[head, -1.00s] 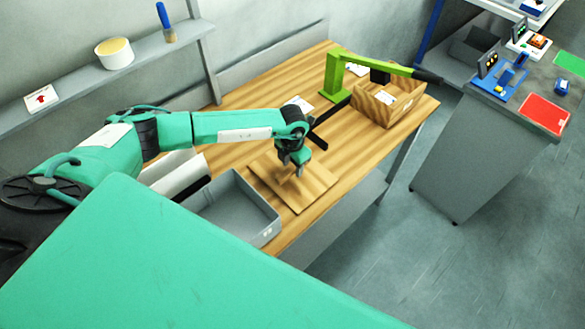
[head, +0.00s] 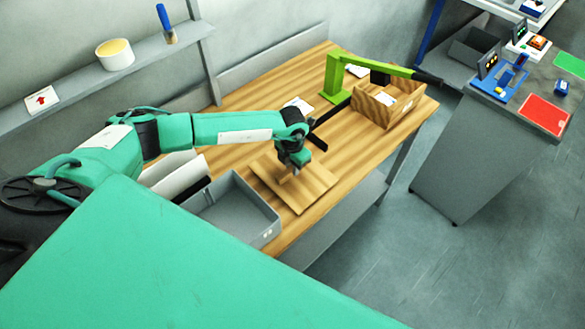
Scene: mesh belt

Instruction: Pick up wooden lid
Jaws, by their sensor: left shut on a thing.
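The wooden lid (head: 311,193) is a flat, square light-brown board on the wooden table, right of the grey bin. It has a small wooden knob at its middle. My left gripper (head: 289,170) is over the lid's middle, pointing down, shut on the knob. The fingers are small here and partly hide the knob. I cannot tell whether the lid is clear of the table or resting on it. My right gripper is not in view.
An open grey bin (head: 238,187) stands left of the lid. A wooden box (head: 383,107) and a green arm-like stand (head: 333,78) are at the table's far end. A black bar (head: 331,113) lies behind the lid. A grey cabinet (head: 480,150) stands apart at the right.

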